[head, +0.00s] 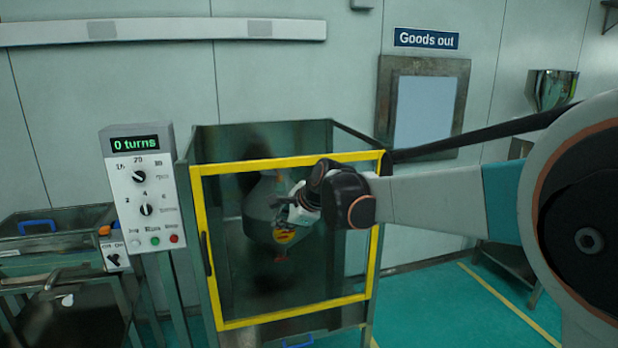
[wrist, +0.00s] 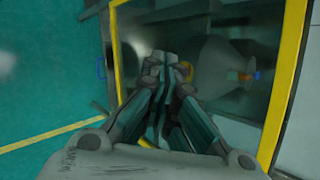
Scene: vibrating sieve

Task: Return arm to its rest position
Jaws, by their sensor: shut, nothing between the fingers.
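My arm reaches in from the right in the head view. My gripper (head: 284,205) is in front of the yellow-framed glass door (head: 285,325) of the sieve cabinet. In the wrist view my gripper (wrist: 160,65) is shut and empty, its fingers together. The cabinet's yellow frame (wrist: 292,60) also shows there. A grey hopper-shaped vessel (head: 262,225) is seen behind the glass, partly hidden by my gripper. It also shows in the wrist view (wrist: 215,75).
A control box (head: 142,195) reading "0 turns" stands left of the cabinet. A bench with a blue-handled tray (head: 40,228) is at far left. A "Goods out" sign (head: 426,39) hangs above a wall hatch (head: 424,110). Green floor (head: 430,310) is open at lower right.

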